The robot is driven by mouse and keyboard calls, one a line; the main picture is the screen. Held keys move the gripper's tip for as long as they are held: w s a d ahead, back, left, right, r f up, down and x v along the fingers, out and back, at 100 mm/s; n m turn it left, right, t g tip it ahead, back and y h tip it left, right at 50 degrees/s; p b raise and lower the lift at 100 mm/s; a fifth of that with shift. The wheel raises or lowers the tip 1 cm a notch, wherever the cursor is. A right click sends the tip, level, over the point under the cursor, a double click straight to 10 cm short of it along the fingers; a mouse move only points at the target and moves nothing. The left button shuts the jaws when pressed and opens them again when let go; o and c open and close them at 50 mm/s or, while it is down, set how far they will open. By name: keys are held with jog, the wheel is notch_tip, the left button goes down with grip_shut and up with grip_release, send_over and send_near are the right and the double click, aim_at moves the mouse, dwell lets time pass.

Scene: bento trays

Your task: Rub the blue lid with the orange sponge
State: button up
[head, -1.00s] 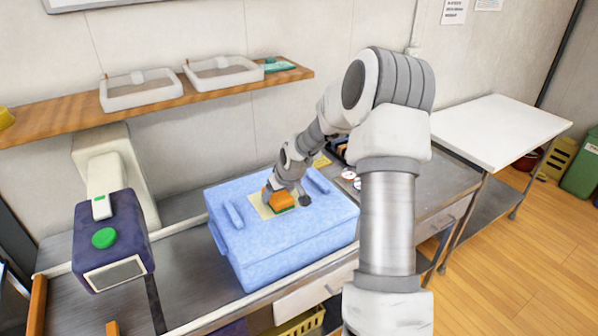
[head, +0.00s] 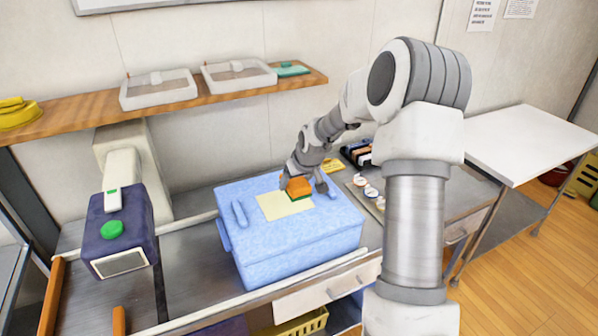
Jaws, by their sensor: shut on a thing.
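The blue lid (head: 262,227) tops a blue box on the metal counter and has a raised handle on each side. A pale yellow patch (head: 284,205) lies in the middle of the lid. The orange sponge (head: 299,186), with a green underside, is at the patch's right back corner, low over the lid; I cannot tell for sure whether it touches. My gripper (head: 302,186) reaches down from behind and is shut on the sponge. The fingertips are partly hidden by the sponge.
A dark blue device (head: 122,243) with a green button stands left of the box. Behind the box's right side are small round items on a tray (head: 368,195) and a dark rack (head: 358,153). A wooden shelf (head: 215,101) holds white trays above.

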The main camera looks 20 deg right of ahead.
jog(key=shift+r+p, duration=0.4)
jog(key=shift+r, duration=0.85)
